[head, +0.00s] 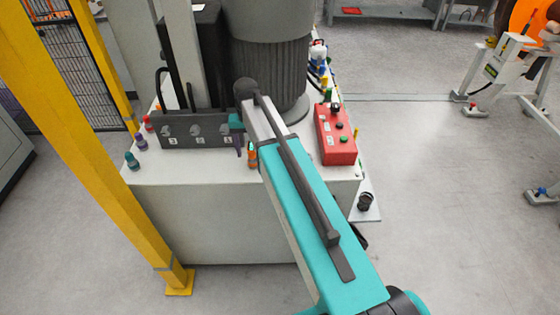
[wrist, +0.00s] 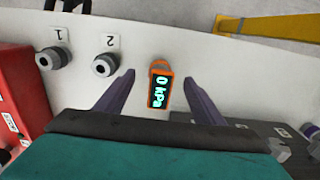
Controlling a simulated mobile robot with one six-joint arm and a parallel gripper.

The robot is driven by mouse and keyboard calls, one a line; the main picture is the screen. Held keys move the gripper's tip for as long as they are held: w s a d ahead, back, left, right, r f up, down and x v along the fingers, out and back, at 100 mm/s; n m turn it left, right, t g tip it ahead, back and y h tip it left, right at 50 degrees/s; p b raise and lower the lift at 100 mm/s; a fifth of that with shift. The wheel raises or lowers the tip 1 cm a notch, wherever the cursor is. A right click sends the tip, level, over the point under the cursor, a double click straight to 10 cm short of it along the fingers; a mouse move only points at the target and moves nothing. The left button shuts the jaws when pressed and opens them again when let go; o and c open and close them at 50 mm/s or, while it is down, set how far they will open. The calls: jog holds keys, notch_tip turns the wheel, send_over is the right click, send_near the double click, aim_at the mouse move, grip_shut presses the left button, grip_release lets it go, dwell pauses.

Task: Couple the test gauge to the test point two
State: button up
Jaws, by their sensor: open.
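The test gauge (wrist: 160,90) is a small orange unit with a dark display reading 0 kPa, on the pale cabinet top. In the head view an orange piece (head: 252,158) shows beside my gripper (head: 242,147). In the wrist view the purple fingers of my gripper (wrist: 160,78) are open, one on each side of the gauge, with gaps showing. Test point two (wrist: 103,63) is a grey round fitting by a label 2, left of the gauge with nothing on it. Test point one (wrist: 48,59) is further left. In the head view my arm seems to hide both fittings.
A red button box (head: 337,135) stands on the cabinet top (head: 205,170), right of my arm. A dark panel block (head: 195,131) stands left of the gripper, with a ribbed column (head: 268,70) behind. A yellow post (head: 105,130) rises at the left.

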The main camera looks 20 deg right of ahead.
aim_at(251, 146)
grip_shut()
jog(key=shift+a, duration=0.1)
dwell(0.3)
jog(key=shift+r, duration=0.3)
jog(key=shift+r+p, duration=0.45)
jog(key=shift+r+p, duration=1.5)
jog(key=shift+r, duration=0.75)
jog(key=shift+d, duration=0.2)
jog(key=s+d+r+p, duration=0.1)
jog(key=s+d+p, duration=0.1)
jog(key=d, duration=0.7)
jog(key=shift+s+d, duration=0.2)
jog(key=shift+s, duration=0.35)
